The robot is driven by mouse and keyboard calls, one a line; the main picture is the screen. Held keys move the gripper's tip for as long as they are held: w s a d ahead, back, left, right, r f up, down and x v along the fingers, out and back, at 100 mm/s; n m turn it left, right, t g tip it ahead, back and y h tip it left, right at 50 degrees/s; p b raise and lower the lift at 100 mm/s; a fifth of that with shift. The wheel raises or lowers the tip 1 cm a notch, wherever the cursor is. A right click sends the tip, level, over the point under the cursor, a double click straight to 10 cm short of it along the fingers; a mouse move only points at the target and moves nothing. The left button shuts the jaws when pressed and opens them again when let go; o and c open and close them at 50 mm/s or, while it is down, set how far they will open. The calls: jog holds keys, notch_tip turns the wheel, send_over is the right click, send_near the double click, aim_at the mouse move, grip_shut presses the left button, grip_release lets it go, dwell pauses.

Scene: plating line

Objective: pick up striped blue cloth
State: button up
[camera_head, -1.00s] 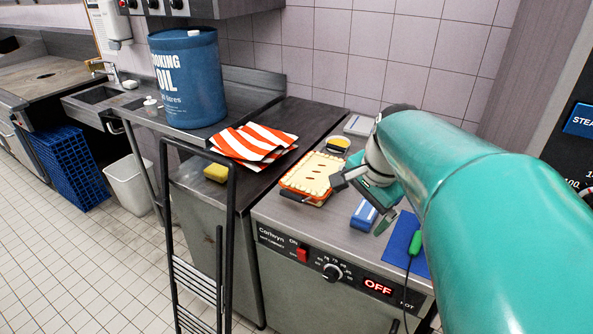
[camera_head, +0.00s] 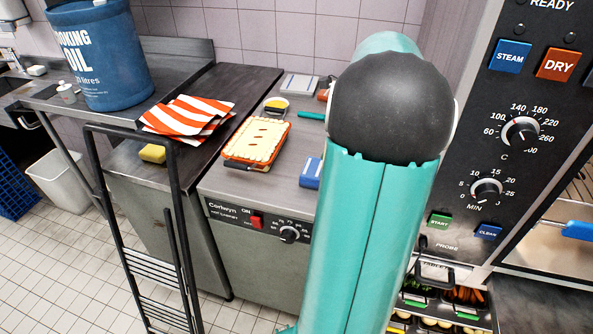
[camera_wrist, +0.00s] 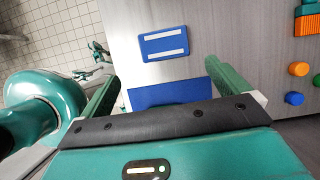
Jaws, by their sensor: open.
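A small blue piece with two white stripes, which looks like the striped blue cloth (camera_wrist: 163,45), lies flat on the grey counter in the wrist view. It also shows in the head view (camera_head: 310,174), its right side cut off by my arm. My gripper (camera_wrist: 160,72) is open and empty in the wrist view. The striped piece lies just beyond its fingertips, between their lines. A plain blue sheet (camera_wrist: 165,92) lies nearer, between the fingers, partly hidden by the gripper body. In the head view my gripper is hidden behind my arm.
A pie-like item in an orange dish (camera_head: 257,143) and a yellow-filled bowl (camera_head: 276,104) stand left of the cloth. Orange and blue round pieces (camera_wrist: 298,69) lie at the wrist view's right. A black rail frame (camera_head: 178,220) stands in front. An oven panel (camera_head: 520,130) rises at right.

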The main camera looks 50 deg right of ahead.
aim_at(312, 167)
jog(key=x, duration=0.9)
jog(key=shift+s+d+f, duration=0.1)
jog(key=shift+d+f, duration=0.1)
jog(key=shift+d, duration=0.2)
jog(key=x, duration=0.4)
jog(key=shift+w+f, duration=0.25)
jog(key=shift+w, duration=0.05)
jog(key=c, duration=0.8)
jog(key=shift+r, duration=0.15)
jog(key=shift+r, duration=0.55)
jog(key=s+a+r, duration=0.1)
jog(key=r, duration=0.1)
jog(key=s+a+r, duration=0.1)
jog(key=r, duration=0.2)
jog(key=s+a+r, duration=0.1)
jog(key=s+r, duration=0.1)
jog(key=shift+r, duration=0.35)
jog(key=s+a+r, duration=0.4)
jog(key=s+a, duration=0.1)
jog(key=s, duration=0.2)
jog(key=shift+s+a, duration=0.15)
jog(key=shift+a, duration=0.05)
